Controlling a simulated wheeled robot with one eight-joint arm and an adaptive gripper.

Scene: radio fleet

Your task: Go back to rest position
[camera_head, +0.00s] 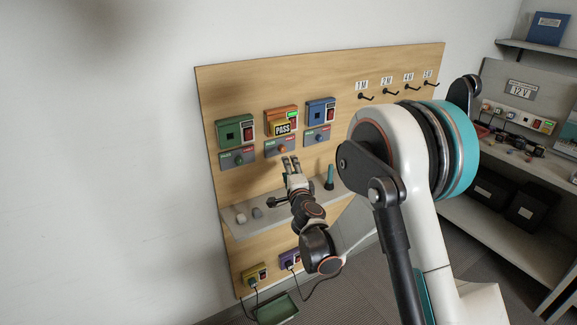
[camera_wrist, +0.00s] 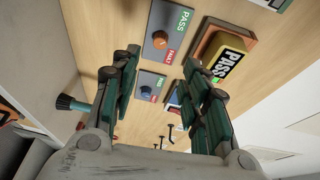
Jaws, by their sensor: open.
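My gripper (camera_head: 291,166) is open and empty in the head view, just in front of the wooden board (camera_head: 350,68) and below the middle orange unit (camera_head: 280,115). In the wrist view my gripper's two fingers (camera_wrist: 160,95) stand wide apart with nothing between them. The orange unit carries a radio with a "PASS" display, which also shows in the wrist view as a yellow radio (camera_wrist: 228,66) right of the fingers. An orange knob (camera_wrist: 159,40) on a grey PASS/FAIL plate lies beyond the fingertips. I see no contact between the fingers and the board.
A green unit (camera_head: 235,132) and a blue unit (camera_head: 321,112) flank the orange one. A grey shelf (camera_head: 245,229) below holds small knobs and a teal-handled tool (camera_head: 330,177). Hooks (camera_head: 390,91) line the upper right. A workbench (camera_head: 480,215) stands at right. The left wall is bare.

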